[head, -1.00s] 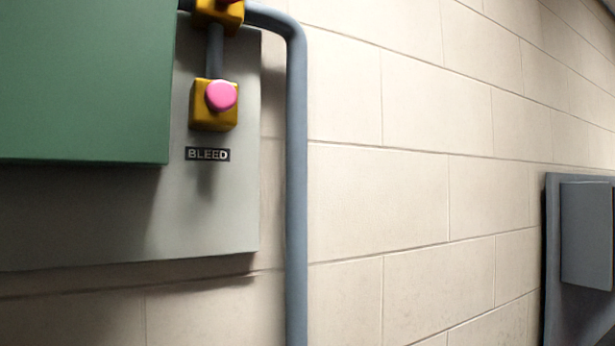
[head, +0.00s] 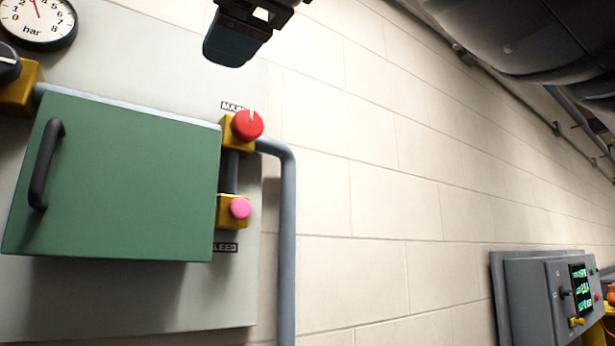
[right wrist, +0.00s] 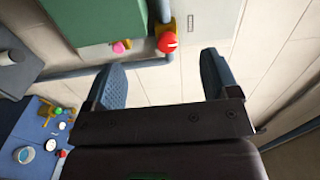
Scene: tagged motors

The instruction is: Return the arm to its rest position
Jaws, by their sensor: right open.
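My right gripper (right wrist: 160,88) is open and empty in the right wrist view, its two blue fingers spread apart with wall between them. In the head view, part of my right gripper (head: 238,42) shows at the top, in front of the wall and above the panel's right edge. My dark right arm crosses the top right. The fingertips are apart from the red knob (head: 247,125) and the pink button (head: 240,208). These also show in the right wrist view, the red knob (right wrist: 167,42) beyond the fingers. My left gripper is not in view.
A grey wall panel (head: 120,300) carries a green box (head: 130,185) with a black handle and a bar gauge (head: 38,18). A grey pipe (head: 288,240) runs down beside it. A control box (head: 535,300) is at the lower right. A blue table (right wrist: 30,125) holds small items.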

